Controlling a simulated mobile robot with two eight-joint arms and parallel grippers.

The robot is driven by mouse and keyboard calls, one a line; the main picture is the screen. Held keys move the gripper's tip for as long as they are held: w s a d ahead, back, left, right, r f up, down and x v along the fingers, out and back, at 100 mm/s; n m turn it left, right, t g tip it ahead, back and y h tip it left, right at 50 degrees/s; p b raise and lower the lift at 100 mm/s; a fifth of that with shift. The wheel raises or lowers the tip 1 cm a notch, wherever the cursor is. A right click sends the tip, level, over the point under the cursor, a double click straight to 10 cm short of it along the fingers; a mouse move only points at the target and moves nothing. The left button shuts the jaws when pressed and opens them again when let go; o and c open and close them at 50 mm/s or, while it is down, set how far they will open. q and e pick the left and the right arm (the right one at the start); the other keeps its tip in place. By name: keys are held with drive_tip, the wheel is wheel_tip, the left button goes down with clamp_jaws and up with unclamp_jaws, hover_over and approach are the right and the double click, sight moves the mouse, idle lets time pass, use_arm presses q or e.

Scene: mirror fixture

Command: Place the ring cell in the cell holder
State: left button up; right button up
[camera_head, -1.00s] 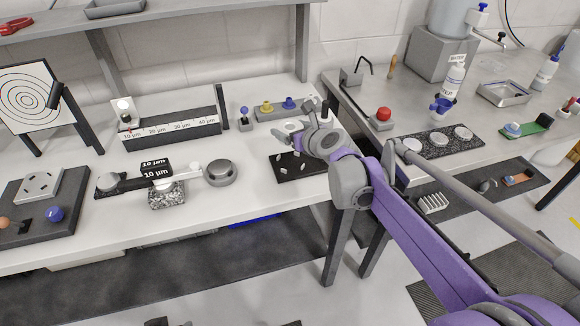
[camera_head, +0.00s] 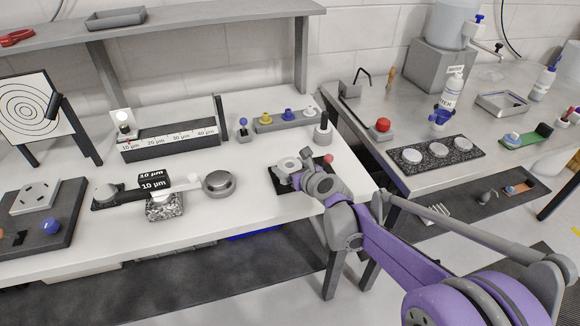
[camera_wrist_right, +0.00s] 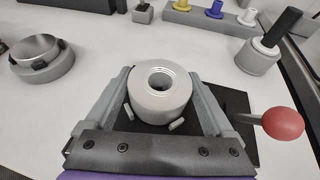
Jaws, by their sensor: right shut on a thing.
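The ring cell (camera_wrist_right: 160,92) is a pale grey ring with a round centre hole. It also shows in the head view (camera_head: 286,167). My right gripper (camera_head: 298,174) is shut on it, one finger on each side in the wrist view (camera_wrist_right: 161,86). The ring cell is over a black plate (camera_head: 284,188) with small white pegs, which looks like the cell holder. Two pegs show by the ring's front edge in the wrist view; whether the ring touches the plate is unclear. My left gripper is not in view.
A red ball lever (camera_wrist_right: 283,123) stands at the plate's right. A black-handled grey post (camera_head: 323,132) is behind it. A round grey fixture (camera_head: 218,183) sits to the left, with bare table between. A rack of coloured plugs (camera_head: 284,119) is at the back.

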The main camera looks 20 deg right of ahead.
drive_tip(key=shift+f, duration=0.25)
drive_tip(key=o, duration=1.4)
drive_tip(key=shift+r, duration=0.1)
